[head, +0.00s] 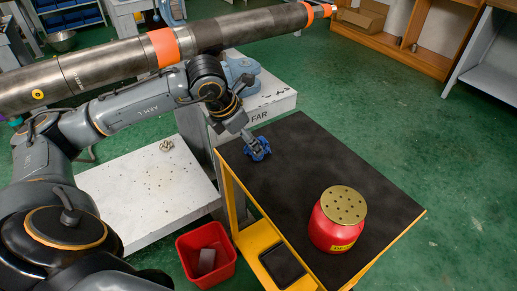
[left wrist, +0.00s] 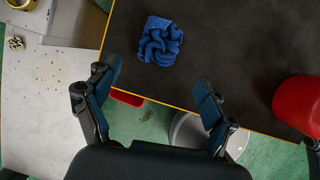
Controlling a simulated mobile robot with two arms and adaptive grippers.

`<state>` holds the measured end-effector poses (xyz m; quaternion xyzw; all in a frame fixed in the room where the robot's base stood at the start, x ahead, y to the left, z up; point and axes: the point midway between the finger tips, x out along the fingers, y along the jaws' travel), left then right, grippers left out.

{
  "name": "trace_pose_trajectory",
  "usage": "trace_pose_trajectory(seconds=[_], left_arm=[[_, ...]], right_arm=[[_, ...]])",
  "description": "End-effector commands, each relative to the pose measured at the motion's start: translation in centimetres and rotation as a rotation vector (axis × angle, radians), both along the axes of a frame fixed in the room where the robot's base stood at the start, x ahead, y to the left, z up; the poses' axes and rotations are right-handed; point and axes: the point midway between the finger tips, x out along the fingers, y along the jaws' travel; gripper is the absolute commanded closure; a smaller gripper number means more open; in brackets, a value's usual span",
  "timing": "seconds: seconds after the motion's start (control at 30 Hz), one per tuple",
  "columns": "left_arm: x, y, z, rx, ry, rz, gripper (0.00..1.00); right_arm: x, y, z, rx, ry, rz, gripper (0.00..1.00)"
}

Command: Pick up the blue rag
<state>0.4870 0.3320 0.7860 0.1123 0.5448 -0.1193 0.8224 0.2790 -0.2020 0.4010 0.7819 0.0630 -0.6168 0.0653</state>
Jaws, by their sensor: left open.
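The blue rag (head: 258,148) lies crumpled on the black top of the yellow-framed table (head: 290,165), near its left corner. In the left wrist view the rag (left wrist: 160,42) lies beyond my fingertips, near the table's yellow edge. My left gripper (left wrist: 159,78) is open, with nothing between its fingers. In the head view my left gripper (head: 250,140) hangs just above the rag and partly hides it; any contact cannot be made out there. My right gripper is not in view.
A red canister (head: 335,225) with a perforated brass lid stands at the table's front right. A red bin (head: 206,256) with a grey block stands on the floor to the left. A long pipe (head: 120,62) spans above my arm. The table's middle is clear.

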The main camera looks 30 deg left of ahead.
Motion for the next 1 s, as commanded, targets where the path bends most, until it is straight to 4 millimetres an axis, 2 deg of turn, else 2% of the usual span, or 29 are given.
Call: trace_pose_trajectory(seconds=[0.17,0.5,0.77,1.0], left_arm=[[0.5,-0.1,-1.1,-0.001,0.001,0.001,0.17],[2.7,-0.3,-5.0,-0.001,0.0,0.0,0.17],[2.8,-0.2,-5.2,0.001,-0.001,0.0,0.17],[2.8,-0.2,-5.2,0.0,0.0,0.0,0.52]], right_arm=[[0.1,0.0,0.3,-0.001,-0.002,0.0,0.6],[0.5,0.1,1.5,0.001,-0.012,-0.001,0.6],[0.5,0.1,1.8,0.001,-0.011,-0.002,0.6],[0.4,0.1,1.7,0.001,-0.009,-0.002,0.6]])
